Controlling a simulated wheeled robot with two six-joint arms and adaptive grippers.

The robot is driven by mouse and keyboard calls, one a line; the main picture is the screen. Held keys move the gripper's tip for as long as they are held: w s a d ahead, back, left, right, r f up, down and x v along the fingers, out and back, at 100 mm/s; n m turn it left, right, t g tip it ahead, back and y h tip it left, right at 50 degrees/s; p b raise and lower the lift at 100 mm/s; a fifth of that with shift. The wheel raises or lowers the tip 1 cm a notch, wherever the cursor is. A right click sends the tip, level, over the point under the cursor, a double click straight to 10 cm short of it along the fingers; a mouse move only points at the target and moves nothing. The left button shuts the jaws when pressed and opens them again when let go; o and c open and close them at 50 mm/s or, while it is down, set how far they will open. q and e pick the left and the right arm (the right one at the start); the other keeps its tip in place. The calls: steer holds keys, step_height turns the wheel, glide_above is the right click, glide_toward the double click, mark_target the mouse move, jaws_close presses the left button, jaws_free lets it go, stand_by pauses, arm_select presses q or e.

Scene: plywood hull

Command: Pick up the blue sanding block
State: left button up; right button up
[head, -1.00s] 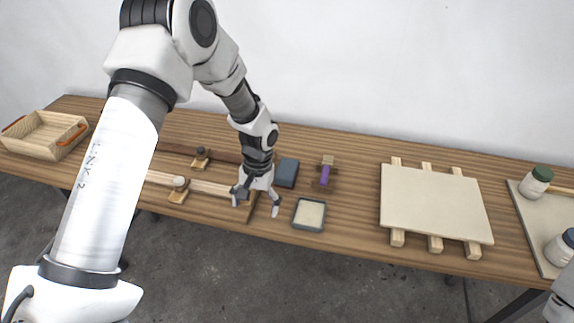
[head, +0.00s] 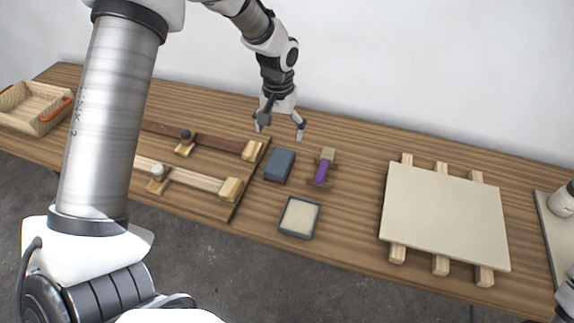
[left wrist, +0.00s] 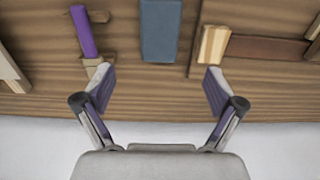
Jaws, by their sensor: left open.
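The blue sanding block (head: 280,165) lies on the wooden table, between the board with wooden strips and a purple-handled tool. It also shows in the left wrist view (left wrist: 160,30), at the top centre, ahead of and between the fingers. My left gripper (head: 281,130) is open and empty, above the table just behind the block in the head view. In the left wrist view my left gripper's two fingers (left wrist: 159,90) are spread wide, apart from the block. My right gripper cannot be made out; only a bit of my right arm shows at the right edge.
The purple-handled tool (head: 322,170) lies close to the block's right. A shallow tray (head: 284,228) with a pale inside is in front. The board (head: 243,203) with wooden strips is left. A pale panel (head: 445,215) rests on battens at right. A wooden basket (head: 38,122) stands far left.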

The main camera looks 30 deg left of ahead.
arm_select(q)
steer(key=b, duration=0.3)
glide_above(280, 160)
step_height(280, 160, down, 4)
steer(key=shift+a+f, duration=0.1)
steer(key=shift+f, duration=0.05)
steer(key=shift+w+f, duration=0.2)
steer(key=shift+f, duration=0.15)
step_height(280, 160, down, 7)
steer(key=shift+s+p, duration=0.15)
steer(key=shift+p, duration=0.75)
steer(key=shift+s+r, duration=0.1)
steer(key=shift+s, duration=0.05)
steer(key=c, duration=1.4)
arm_select(e)
step_height(280, 160, down, 2)
steer(key=shift+f, duration=0.25)
